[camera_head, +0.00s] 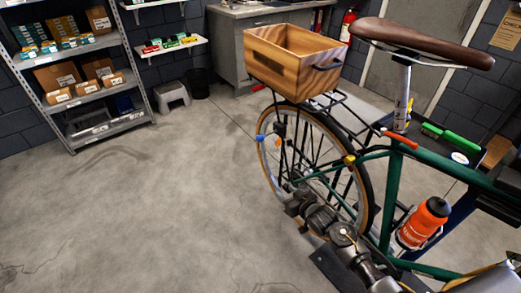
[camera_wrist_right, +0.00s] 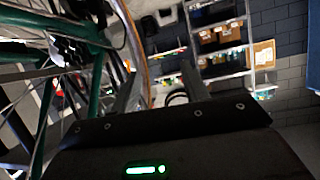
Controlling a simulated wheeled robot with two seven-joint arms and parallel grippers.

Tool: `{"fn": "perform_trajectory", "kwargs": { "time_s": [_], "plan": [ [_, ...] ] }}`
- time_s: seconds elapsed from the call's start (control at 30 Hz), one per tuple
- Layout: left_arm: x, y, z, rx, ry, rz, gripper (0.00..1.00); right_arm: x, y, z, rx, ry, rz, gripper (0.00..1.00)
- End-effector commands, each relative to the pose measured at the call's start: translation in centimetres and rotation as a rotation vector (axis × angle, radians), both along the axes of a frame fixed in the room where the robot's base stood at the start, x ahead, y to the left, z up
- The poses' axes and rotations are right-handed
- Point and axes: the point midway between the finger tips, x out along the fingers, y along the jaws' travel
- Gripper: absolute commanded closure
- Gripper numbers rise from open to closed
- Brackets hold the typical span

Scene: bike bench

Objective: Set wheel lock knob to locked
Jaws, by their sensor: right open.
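The green bicycle (camera_head: 392,200) stands at the right, its rear wheel (camera_head: 372,190) facing the open floor. A small blue knob-like part (camera_head: 260,138) shows at the wheel's left edge, and a yellow one (camera_head: 349,160) at its right edge. I cannot tell which, if either, is the wheel lock knob, nor its setting. My right gripper (camera_head: 292,208) is in front of the lower wheel, near the hub. In the right wrist view my right gripper (camera_wrist_right: 157,88) has its two fingers apart with nothing between them; the wheel rim and spokes are at the left. My left gripper is not in view.
A wooden crate (camera_head: 274,66) sits on the rear rack. An orange bottle (camera_head: 424,222) is on the frame. The floor at the left is clear.

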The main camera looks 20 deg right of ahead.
Motion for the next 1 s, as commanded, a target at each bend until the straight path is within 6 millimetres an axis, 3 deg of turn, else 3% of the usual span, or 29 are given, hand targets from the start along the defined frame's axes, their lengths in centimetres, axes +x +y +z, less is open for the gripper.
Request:
{"fn": "perform_trajectory", "kwargs": {
  "time_s": [0.03, 0.13, 0.2, 0.3, 0.4, 0.57, 1.0],
  "plan": [
    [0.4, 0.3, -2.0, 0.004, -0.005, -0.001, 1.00, 1.9, 0.5, 3.3, 0.014, -0.094, 0.023, 0.55],
    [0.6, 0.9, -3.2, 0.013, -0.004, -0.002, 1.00, 3.6, 1.5, 10.2, 0.040, -0.236, 0.066, 0.55],
    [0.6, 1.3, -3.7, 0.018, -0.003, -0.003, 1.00, 3.9, 2.1, 13.6, 0.050, -0.304, 0.089, 0.55],
    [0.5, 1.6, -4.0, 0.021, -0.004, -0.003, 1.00, 3.9, 2.5, 16.5, 0.058, -0.359, 0.110, 0.55],
    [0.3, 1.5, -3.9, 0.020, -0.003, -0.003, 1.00, 3.8, 2.7, 17.6, 0.063, -0.376, 0.117, 0.55],
    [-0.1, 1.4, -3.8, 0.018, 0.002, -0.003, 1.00, 4.3, 2.9, 17.7, 0.063, -0.377, 0.117, 0.55],
    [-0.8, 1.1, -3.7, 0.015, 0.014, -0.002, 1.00, 11.2, 5.7, 17.6, 0.063, -0.374, 0.115, 0.55]
  ]
}}
